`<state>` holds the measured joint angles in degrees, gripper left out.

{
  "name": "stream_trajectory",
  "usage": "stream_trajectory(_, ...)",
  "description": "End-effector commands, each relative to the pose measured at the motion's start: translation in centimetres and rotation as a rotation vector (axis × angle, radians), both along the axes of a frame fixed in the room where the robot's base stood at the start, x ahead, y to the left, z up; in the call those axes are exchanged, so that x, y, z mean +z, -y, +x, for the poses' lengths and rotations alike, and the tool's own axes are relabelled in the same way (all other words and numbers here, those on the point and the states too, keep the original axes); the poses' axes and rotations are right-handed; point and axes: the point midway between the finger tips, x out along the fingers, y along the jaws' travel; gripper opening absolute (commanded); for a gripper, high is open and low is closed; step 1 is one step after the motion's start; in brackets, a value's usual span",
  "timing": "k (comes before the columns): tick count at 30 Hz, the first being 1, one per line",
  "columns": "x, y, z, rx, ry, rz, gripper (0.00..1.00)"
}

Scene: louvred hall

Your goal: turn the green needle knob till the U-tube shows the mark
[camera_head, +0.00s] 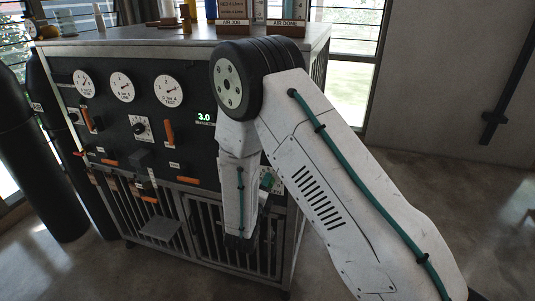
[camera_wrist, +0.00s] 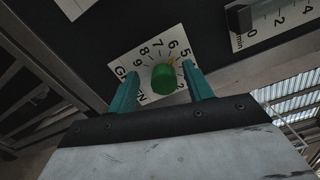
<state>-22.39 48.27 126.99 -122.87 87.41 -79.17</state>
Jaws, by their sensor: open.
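In the wrist view the green knob (camera_wrist: 164,78) sits on a white dial card (camera_wrist: 146,57) printed with numbers, with a small yellowish pointer by the 6. My gripper (camera_wrist: 160,71) is open, its two teal fingers on either side of the knob. I see no clear grip on it, and cannot tell whether either finger touches it. I cannot pick out the U-tube in either view.
The dark panel (camera_head: 150,101) carries round gauges (camera_head: 122,87), orange handles and a lit 3.0 display (camera_head: 204,117). A second scale card (camera_wrist: 275,21) with a black part lies right of the knob. Dark cylinders (camera_head: 28,150) stand left. The floor at right is open.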

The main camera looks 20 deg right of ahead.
Motion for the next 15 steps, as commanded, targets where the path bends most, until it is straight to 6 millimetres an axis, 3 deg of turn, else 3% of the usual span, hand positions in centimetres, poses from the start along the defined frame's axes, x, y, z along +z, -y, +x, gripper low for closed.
stream_trajectory(3,-0.1,-2.9,-1.3,0.041,0.010,0.027,0.51)
stream_trajectory(6,-0.2,-4.4,-2.9,0.046,0.095,0.163,0.51)
stream_trajectory(15,-0.1,-5.6,-6.9,0.013,0.478,0.718,0.51)
